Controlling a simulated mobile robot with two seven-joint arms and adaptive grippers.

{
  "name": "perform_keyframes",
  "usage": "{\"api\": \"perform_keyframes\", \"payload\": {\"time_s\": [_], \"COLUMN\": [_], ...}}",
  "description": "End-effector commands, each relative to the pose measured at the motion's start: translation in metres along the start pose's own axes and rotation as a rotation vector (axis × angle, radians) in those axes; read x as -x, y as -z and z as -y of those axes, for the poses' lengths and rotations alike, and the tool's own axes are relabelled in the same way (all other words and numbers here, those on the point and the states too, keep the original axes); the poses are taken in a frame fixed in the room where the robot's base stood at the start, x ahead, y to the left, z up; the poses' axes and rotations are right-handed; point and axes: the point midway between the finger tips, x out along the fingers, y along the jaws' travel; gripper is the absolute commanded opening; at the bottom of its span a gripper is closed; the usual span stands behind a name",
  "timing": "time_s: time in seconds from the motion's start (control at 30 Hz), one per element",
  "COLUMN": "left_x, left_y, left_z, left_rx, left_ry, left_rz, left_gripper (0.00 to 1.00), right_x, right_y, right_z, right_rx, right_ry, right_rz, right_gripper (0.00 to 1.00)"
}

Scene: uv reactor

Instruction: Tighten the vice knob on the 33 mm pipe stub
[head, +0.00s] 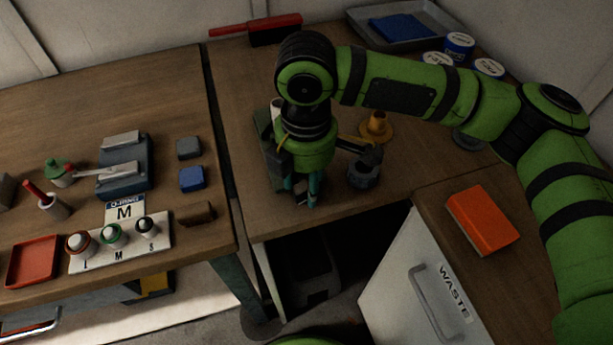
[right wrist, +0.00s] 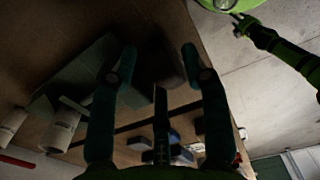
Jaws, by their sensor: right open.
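My right gripper (head: 300,193) points down over the front of the middle bench, beside a dark green vice-like fixture (head: 267,152). In the right wrist view its two fingers (right wrist: 159,64) are apart, with a dark patch between them that I cannot make out. A green plate, probably part of the fixture, shows there too (right wrist: 72,78). A pale cylinder (head: 275,108), possibly the pipe stub, is partly hidden behind the gripper. Pale cylinders also show at the left of the right wrist view (right wrist: 60,130). The vice knob cannot be told apart.
A grey cup-like part (head: 362,174) and a brass-coloured stand (head: 376,127) are close right of the gripper. A red-handled brush (head: 275,28) and a grey tray (head: 430,22) lie at the back. An orange book-like block (head: 482,218) lies on the WASTE cabinet.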

Motion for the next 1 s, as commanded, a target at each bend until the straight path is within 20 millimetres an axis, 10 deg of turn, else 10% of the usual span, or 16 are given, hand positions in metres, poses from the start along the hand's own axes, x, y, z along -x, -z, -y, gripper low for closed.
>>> {"api": "perform_keyframes", "payload": {"time_s": [0.2,0.33,1.0], "left_x": [0.000,0.000,0.032], "left_y": [0.014,0.010,0.001], "left_z": [0.002,0.002,0.003], "left_rx": [0.000,-0.001,-0.001], "left_ry": [0.003,0.003,0.003], "left_rz": [-0.023,-0.016,0.002], "left_gripper": [0.47,0.47,0.47], "right_x": [-0.001,-0.001,0.002], "right_y": [0.000,0.000,-0.006], "right_z": [0.000,0.000,0.001], "right_rx": [0.000,0.000,-0.008], "right_ry": [0.000,0.001,0.007], "right_rz": [0.000,0.000,-0.225], "right_gripper": [0.47,0.04,0.04]}}
